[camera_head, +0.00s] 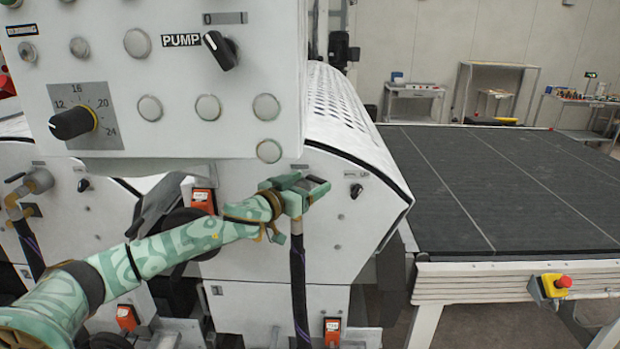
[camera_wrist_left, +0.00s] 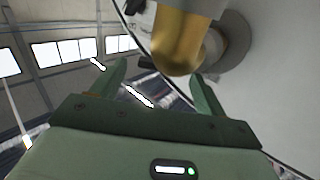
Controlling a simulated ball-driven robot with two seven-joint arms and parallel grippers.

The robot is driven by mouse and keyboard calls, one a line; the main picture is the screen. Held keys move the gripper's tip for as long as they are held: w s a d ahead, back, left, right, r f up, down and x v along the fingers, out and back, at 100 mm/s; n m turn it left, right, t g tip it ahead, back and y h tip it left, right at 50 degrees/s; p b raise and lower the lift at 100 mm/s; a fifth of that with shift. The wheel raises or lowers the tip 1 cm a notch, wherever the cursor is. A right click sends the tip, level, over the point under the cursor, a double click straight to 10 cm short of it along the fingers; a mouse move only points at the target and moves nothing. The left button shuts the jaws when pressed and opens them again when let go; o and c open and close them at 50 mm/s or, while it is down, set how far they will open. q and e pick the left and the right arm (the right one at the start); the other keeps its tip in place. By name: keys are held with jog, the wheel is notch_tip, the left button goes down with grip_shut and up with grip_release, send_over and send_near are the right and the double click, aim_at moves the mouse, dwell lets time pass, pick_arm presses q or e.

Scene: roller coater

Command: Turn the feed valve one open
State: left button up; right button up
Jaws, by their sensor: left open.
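My left gripper (camera_head: 302,190) is at the white machine's front panel, below the control box, at the top of a hanging black hose (camera_head: 299,285). It hides most of the fitting there, so I cannot read which valve it is. In the left wrist view, a brass pipe elbow (camera_wrist_left: 178,42) with a round grey flange (camera_wrist_left: 234,45) is just beyond the open left gripper (camera_wrist_left: 158,69). A small dark piece, perhaps the valve handle (camera_wrist_left: 146,62), shows between the fingertips; I cannot tell whether they touch it. My right gripper is not in view.
A similar brass valve (camera_head: 22,196) with a hose is on the left panel. The control box (camera_head: 185,90) with knobs and buttons overhangs my left arm. A dark conveyor bed (camera_head: 510,185) with a red emergency stop (camera_head: 563,282) stands at right.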

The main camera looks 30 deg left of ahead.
pick_arm(q)
jog(key=shift+w+d, duration=0.1)
jog(key=shift+w, duration=0.55)
jog(key=c, duration=1.4)
